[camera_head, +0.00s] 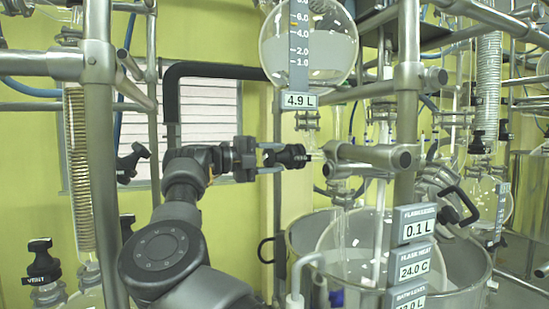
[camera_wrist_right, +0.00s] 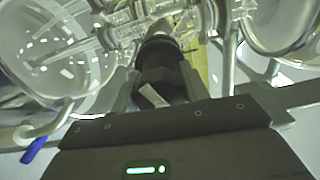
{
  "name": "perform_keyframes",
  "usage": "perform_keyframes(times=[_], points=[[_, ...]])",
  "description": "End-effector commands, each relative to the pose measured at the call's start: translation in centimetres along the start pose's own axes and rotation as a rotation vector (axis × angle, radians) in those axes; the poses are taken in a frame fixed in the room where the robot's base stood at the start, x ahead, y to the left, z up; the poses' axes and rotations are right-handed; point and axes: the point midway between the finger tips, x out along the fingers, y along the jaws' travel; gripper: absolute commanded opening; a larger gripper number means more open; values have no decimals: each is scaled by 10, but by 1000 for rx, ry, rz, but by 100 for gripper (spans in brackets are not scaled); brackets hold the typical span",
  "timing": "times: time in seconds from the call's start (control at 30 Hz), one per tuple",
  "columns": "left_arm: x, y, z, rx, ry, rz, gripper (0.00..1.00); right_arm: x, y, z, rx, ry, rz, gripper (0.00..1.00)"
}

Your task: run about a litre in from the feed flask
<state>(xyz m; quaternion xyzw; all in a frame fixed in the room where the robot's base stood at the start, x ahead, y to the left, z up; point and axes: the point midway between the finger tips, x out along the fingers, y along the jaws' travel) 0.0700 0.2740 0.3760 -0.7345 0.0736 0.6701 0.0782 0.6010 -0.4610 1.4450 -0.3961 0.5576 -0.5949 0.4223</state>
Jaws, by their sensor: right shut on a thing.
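The feed flask (camera_head: 310,45) is a round glass vessel at the top centre of the head view, with a level scale and a readout (camera_head: 299,100) of 4.9 L. Below its neck is a black valve knob (camera_head: 290,156) on the glass outlet. My right gripper (camera_head: 272,158) is shut on this knob, which also shows in the right wrist view (camera_wrist_right: 161,62). The receiving glass flask (camera_head: 345,240) sits in a metal bath below; its level readout (camera_head: 418,229) says 0.1 L and its heat readout (camera_head: 414,265) 24.0 C. My left gripper is out of view.
Steel posts (camera_head: 405,110) and clamps stand close right of my right gripper. The metal bath (camera_head: 475,278) is below it. A black-capped VENT fitting (camera_head: 42,262) is at lower left. Another post (camera_head: 98,150) with a coil condenser (camera_head: 76,165) stands left.

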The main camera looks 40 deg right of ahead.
Motion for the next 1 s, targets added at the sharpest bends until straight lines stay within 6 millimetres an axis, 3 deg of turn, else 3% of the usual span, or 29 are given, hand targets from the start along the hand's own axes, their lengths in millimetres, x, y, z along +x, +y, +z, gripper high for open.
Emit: perform_keyframes(times=[0.27, 0.3, 0.43, 0.77, 1.0], points=[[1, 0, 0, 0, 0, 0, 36, 0, 4, 0, -8, 3, 3, 22], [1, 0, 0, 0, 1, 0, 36, 0, 4, 0, -7, 3, 3, 50], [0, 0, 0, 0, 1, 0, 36, 0, 3, 0, -5, 2, 2, 67], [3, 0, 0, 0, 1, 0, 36, -2, 2, 0, -1, 0, 1, 67], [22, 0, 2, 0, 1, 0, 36, -37, 3, 0, 0, -5, 0, 67]])
